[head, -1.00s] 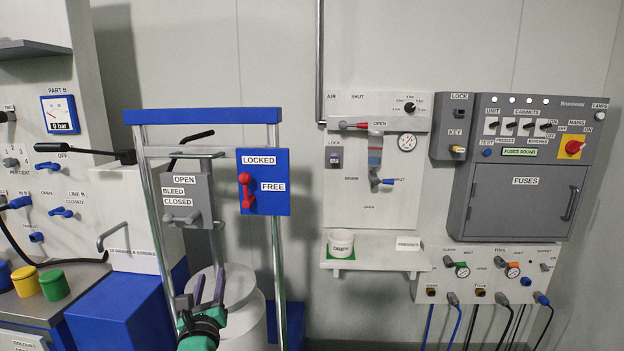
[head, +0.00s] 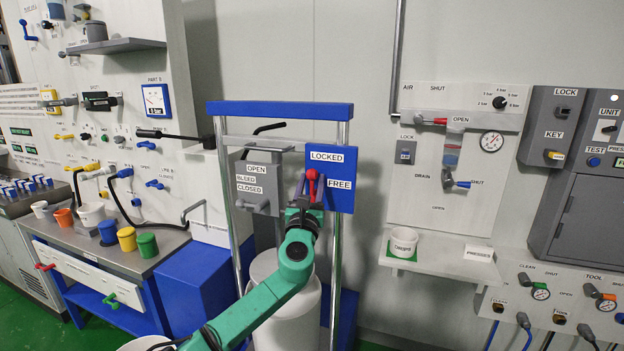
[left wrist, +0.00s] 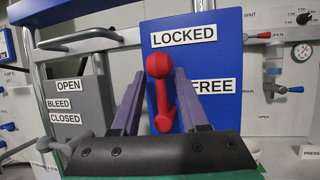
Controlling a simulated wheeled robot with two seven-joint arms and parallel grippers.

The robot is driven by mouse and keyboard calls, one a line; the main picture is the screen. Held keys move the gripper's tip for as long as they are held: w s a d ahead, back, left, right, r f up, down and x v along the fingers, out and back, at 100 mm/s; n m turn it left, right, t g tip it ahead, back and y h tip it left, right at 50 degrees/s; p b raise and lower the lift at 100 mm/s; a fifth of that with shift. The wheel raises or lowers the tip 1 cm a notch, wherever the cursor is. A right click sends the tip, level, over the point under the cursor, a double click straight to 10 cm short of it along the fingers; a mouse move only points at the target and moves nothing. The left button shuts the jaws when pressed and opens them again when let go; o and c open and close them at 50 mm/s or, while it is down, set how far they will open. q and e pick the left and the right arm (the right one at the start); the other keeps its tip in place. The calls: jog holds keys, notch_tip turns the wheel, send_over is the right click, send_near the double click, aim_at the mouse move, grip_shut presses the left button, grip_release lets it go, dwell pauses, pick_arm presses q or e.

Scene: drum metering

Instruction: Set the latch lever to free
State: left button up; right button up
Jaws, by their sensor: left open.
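The red latch lever (head: 312,184) is on a blue panel (head: 343,165) with LOCKED at the top and FREE at the right. In the left wrist view the lever (left wrist: 160,92) stands roughly upright, its round end just under the LOCKED label. My left gripper (head: 313,185) is at the lever, its jaws open. In the left wrist view the two purple fingers of my left gripper (left wrist: 157,88) stand on either side of the lever, with gaps visible. My right gripper is not in view.
A grey OPEN/BLEED/CLOSED box (head: 257,185) with a handle stands just left of the panel. A blue-topped frame (head: 279,112) surrounds both. A white drum (head: 285,318) stands below. A bench with cups (head: 127,238) is at the left.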

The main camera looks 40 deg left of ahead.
pick_arm(q)
jog(key=shift+w, duration=0.1)
grip_shut()
